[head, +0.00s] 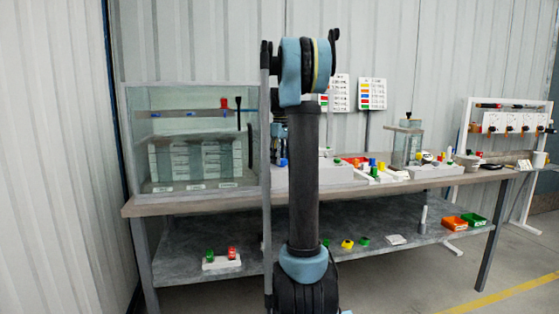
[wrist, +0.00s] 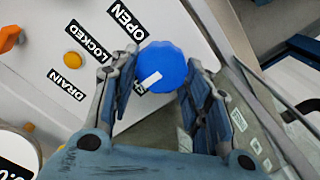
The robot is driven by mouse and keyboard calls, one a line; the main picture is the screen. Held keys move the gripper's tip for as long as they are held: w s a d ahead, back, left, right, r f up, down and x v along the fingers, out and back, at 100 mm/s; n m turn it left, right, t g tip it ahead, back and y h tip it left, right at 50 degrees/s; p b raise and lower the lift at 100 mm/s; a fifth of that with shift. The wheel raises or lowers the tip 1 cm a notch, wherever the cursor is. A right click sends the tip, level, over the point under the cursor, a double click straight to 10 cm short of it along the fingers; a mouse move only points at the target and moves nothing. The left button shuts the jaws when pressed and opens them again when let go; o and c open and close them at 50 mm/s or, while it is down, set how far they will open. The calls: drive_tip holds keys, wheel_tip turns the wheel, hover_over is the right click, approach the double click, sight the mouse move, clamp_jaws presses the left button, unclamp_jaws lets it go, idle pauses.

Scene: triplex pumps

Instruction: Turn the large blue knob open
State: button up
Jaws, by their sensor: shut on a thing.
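The large blue knob (wrist: 170,62) sits between the two fingers of my gripper (wrist: 163,66) in the wrist view. The fingers close on it from its left and right sides. A white mark (wrist: 150,80) shows on the knob's lower-left part. A white panel (wrist: 165,18) beside the knob carries the black labels OPEN (wrist: 127,20), LOCKED (wrist: 94,47) and DRAIN (wrist: 67,85). OPEN lies just up and left of the knob. In the head view my arm covers most of this area, and I cannot make out the knob's setting there.
A yellow button (wrist: 73,59) and an orange part (wrist: 9,38) lie left of the knob. A clear glass wall (wrist: 262,110) runs close to the right finger. In the head view, a glass tank (head: 190,115) stands left of my arm on the workbench (head: 180,205).

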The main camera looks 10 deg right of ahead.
drive_tip(key=m, duration=0.4)
drive_tip(key=shift+w+d+m, duration=0.1)
drive_tip(key=shift+d+m, duration=0.05)
drive_tip(key=shift+m, duration=0.25)
drive_tip(key=m, duration=0.4)
drive_tip(key=shift+d+m, duration=0.15)
drive_tip(key=shift+m, duration=0.15)
drive_tip(key=m, duration=0.4)
drive_tip(key=shift+d+m, duration=0.1)
drive_tip(key=shift+m, duration=2)
drive_tip(key=o, duration=1.1)
drive_tip(key=shift+c, duration=0.2)
drive_tip(key=shift+r, duration=0.15)
